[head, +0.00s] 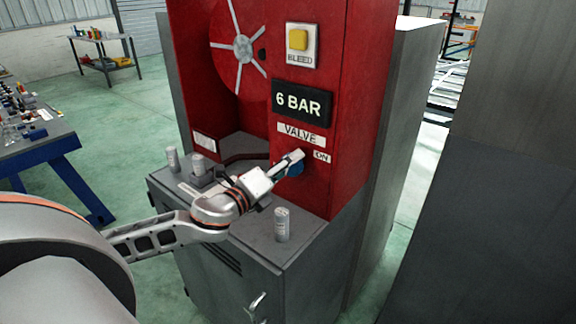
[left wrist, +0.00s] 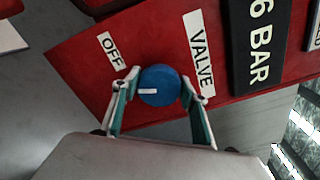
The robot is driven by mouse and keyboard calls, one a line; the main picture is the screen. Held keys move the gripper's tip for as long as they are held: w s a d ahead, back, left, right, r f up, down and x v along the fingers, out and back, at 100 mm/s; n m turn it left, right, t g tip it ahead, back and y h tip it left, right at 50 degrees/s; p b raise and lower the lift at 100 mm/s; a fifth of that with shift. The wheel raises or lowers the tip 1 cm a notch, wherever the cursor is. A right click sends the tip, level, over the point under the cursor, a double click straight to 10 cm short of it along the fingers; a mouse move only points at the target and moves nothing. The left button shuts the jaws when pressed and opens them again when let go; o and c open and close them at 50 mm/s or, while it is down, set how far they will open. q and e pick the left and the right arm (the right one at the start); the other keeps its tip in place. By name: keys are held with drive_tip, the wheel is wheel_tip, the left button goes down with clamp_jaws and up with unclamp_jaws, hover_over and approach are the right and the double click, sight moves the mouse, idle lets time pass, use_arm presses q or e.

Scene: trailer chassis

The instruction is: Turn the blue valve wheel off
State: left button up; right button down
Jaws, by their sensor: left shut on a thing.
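The blue valve wheel (head: 295,170) is on the red panel, below the VALVE label (head: 301,134) and beside the ON label (head: 321,157). In the left wrist view the wheel (left wrist: 160,79) carries a white mark that points to the left of the picture. The OFF label (left wrist: 111,50) is up and left of the wheel there. My left gripper (head: 289,163) is at the wheel, shut on it. In the left wrist view its fingers (left wrist: 160,88) stand on both sides of the wheel. My right gripper is out of view.
The red panel also has a 6 BAR display (head: 301,104) and a yellow BLEED button (head: 298,40). A can (head: 282,225) stands on the grey cabinet top just below my left gripper. Two more cans (head: 172,160) stand farther left. A blue-framed workbench (head: 40,140) is at the left.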

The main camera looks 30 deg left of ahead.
use_arm(q)
drive_tip(key=m, duration=0.4)
drive_tip(key=shift+d, duration=0.1)
drive_tip(key=shift+m, duration=1.2)
drive_tip(key=o, duration=1.1)
drive_tip(key=shift+s, duration=0.1)
drive_tip(key=shift+s+a, duration=0.15)
drive_tip(key=shift+s, duration=1.8)
drive_tip(key=shift+s+a, duration=0.15)
drive_tip(key=shift+s, duration=1.85)
drive_tip(key=shift+s+a, duration=0.15)
drive_tip(key=shift+s, duration=1.8)
